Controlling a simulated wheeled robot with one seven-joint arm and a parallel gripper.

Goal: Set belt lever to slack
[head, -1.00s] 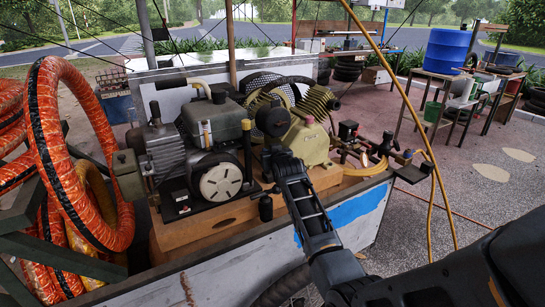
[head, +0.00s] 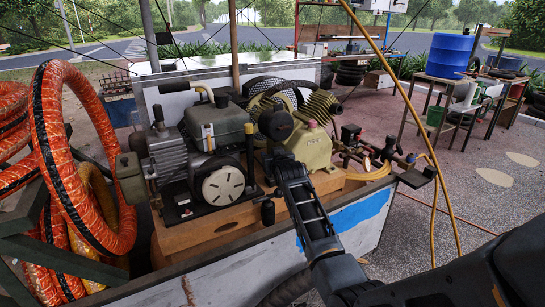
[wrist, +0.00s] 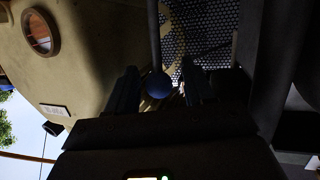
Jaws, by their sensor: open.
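In the wrist view, a dark rod with a round blue-grey knob (wrist: 158,85) looks like the belt lever. The knob sits between the two fingertips of my gripper (wrist: 160,90), which are open on either side of it with gaps showing. In the head view, my gripper (head: 277,155) is at the front of the beige compressor (head: 310,148), beside the engine (head: 210,150). I cannot make out the lever knob there; my gripper and arm appear to cover it. The lever's exact setting cannot be told.
A perforated belt guard (wrist: 215,35) lies behind the lever in the wrist view. An upright black rod (head: 249,155) stands left of my gripper. Brass valves and hose (head: 370,155) are to the right. Orange hose coils (head: 75,160) hang at left. The cart wall (head: 235,270) runs below my arm.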

